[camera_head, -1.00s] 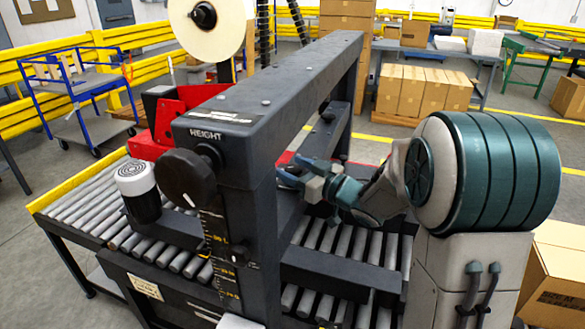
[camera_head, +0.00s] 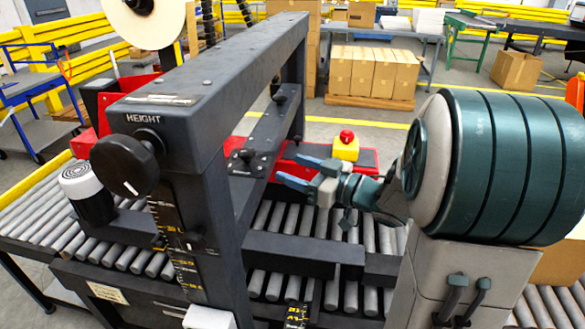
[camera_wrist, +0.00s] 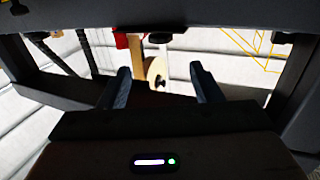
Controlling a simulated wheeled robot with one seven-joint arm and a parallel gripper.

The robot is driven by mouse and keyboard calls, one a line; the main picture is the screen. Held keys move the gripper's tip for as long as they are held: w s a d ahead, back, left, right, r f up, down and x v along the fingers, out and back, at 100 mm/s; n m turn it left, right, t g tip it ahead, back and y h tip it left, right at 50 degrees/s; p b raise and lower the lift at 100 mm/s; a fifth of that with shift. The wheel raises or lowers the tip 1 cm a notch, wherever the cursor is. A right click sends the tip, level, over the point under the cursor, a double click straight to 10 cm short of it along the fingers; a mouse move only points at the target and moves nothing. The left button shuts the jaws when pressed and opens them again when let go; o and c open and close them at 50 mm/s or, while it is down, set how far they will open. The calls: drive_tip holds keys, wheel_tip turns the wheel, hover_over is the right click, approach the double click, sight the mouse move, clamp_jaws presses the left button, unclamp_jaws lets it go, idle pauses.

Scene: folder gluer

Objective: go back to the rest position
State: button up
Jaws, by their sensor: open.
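My gripper (camera_head: 300,172) is in the middle of the head view, to the right of the dark machine frame (camera_head: 205,88) and above the roller conveyor (camera_head: 352,238). Its two blue fingers point left and stand apart with nothing between them. In the wrist view the open fingers (camera_wrist: 162,88) also show empty, with dark frame bars around them. My arm's teal and white links fill the right side of the head view.
A black knob (camera_head: 125,165) marked HEIGHT sits on the frame's near post. A red emergency button (camera_head: 346,137) on a yellow box is just behind my gripper. A white-capped cylinder (camera_head: 82,185) stands at left. Boxes (camera_head: 375,72) stand on a pallet behind.

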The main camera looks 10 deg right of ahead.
drive_tip(key=d+m+h+p, duration=0.2)
drive_tip(key=d+m+h, duration=0.55)
drive_tip(key=h, duration=0.65)
drive_tip(key=s+a+f+g, duration=0.1)
drive_tip(key=s+a+g, duration=0.1)
drive_tip(key=s, duration=0.4)
drive_tip(key=s+a+f+m+g+p, duration=0.1)
drive_tip(key=s+a+f+g, duration=0.1)
drive_tip(key=s+g, duration=0.2)
drive_tip(key=s+a+f+m+g+y+p, duration=0.1)
drive_tip(key=s+a+g, duration=0.1)
drive_tip(key=s, duration=0.8)
drive_tip(key=shift+f+g, duration=0.2)
drive_tip(key=shift+g, duration=0.7)
